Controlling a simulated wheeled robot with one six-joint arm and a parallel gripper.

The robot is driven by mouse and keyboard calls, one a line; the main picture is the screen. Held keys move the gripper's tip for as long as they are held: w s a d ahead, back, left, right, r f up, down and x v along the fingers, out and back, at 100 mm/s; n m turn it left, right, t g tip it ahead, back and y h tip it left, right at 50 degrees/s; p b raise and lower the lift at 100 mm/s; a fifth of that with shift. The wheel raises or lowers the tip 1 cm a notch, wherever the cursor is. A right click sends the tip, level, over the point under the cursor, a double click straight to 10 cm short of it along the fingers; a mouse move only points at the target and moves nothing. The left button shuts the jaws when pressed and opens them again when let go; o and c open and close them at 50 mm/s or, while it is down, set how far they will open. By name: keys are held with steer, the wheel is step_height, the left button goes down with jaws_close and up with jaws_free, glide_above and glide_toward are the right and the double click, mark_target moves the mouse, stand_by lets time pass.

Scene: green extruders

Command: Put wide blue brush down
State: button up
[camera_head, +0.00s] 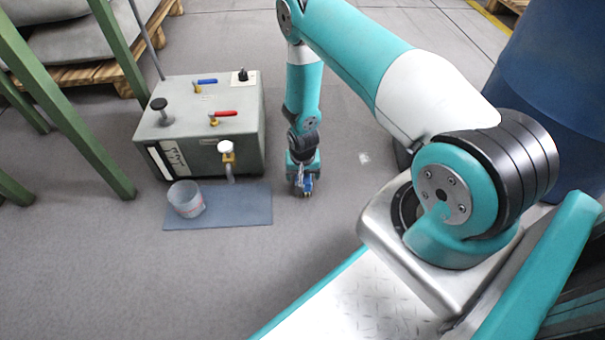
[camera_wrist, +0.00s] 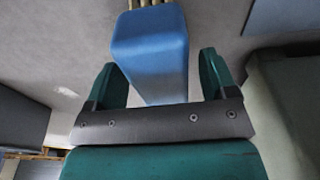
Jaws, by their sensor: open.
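The wide blue brush (camera_wrist: 150,52) lies between the two green fingers of my gripper (camera_wrist: 160,84) in the wrist view. Gaps show on both sides of it, so the fingers are open around it and not clamped. Pale strips show at its far end, at the top edge of the picture. Its near end is hidden behind the dark gripper bar. In the head view my gripper (camera_head: 302,186) points down low over the grey floor, right of the blue-grey mat. A small bit of the blue brush (camera_head: 309,184) shows at its tip. I cannot tell whether the brush touches the floor.
A grey machine box (camera_head: 200,125) with blue and red levers stands left of my gripper. The blue-grey mat (camera_head: 240,207) in front of it bears a grey cup (camera_head: 186,199). Green posts (camera_head: 65,115) stand at left, a large blue drum (camera_head: 555,75) at right. Floor in front is clear.

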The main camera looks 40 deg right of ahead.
steer(key=a+r+n+y+p, duration=0.15)
steer(key=a+r, duration=0.35)
steer(key=r, duration=0.7)
steer(key=s+a+r+n+y+p, duration=0.15)
steer(key=a+r, duration=0.35)
steer(key=r, duration=0.7)
steer(key=a+r+n+p, duration=0.2)
steer(key=a+r, duration=0.2)
steer(key=r, duration=0.8)
steer(key=s+a+r+n+y, duration=0.1)
steer(key=s+a+r+n, duration=0.3)
steer(key=s+r, duration=0.4)
steer(key=s+a+r+n+g+y, duration=0.1)
steer(key=s+a+r+n, duration=0.3)
steer(key=s+r, duration=0.5)
steer(key=s+n, duration=0.1)
steer(key=s, duration=0.2)
steer(key=shift+s+r, duration=0.2)
steer(key=shift+a, duration=0.1)
